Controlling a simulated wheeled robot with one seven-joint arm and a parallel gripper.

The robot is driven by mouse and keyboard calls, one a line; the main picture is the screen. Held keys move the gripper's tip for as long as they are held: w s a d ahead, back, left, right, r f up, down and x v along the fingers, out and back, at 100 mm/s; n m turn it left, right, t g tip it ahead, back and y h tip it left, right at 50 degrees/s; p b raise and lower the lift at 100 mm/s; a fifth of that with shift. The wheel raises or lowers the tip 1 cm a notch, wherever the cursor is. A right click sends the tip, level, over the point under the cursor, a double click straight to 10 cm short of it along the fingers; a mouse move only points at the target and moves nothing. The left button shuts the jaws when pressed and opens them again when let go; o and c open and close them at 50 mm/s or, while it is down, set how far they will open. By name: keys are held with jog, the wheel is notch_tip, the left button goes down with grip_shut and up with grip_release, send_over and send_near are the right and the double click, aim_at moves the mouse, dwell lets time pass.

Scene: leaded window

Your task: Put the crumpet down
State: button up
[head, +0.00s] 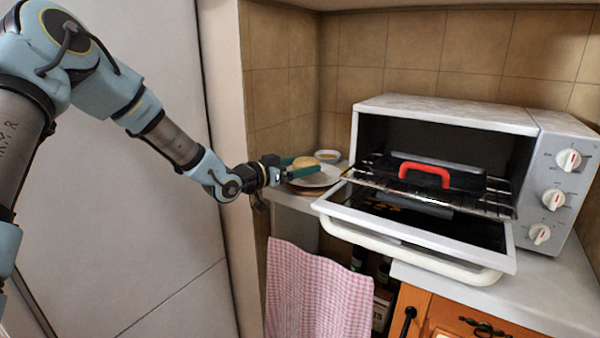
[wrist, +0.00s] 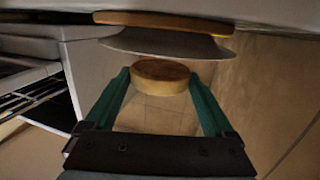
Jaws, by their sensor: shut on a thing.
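The crumpet (head: 304,161) is a round, golden-brown disc. In the wrist view the crumpet (wrist: 160,77) sits between the two green fingers of my gripper (wrist: 160,80), which is shut on it. In the head view my gripper (head: 302,168) is at the left end of the counter, over a white plate (head: 322,179). The plate also shows in the wrist view (wrist: 165,43), close to the crumpet; I cannot tell whether they touch. A wooden board (wrist: 165,21) lies under the plate.
A small dish (head: 328,154) stands behind the plate. To the right is a white toaster oven (head: 445,112) with its door (head: 410,245) open, and a red-handled item (head: 425,172) on its rack. A pink checked towel (head: 315,290) hangs below the counter.

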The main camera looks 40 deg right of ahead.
jog(key=shift+f, duration=1.25)
jog(key=shift+f, duration=0.1)
jog(key=shift+f, duration=0.15)
jog(key=o, duration=1.2)
jog(key=shift+r, duration=0.25)
jog(key=shift+a, duration=0.15)
jog(key=a+r+b, duration=0.1)
jog(key=a+b, duration=0.1)
jog(key=a, duration=0.9)
jog(key=shift+a, duration=0.3)
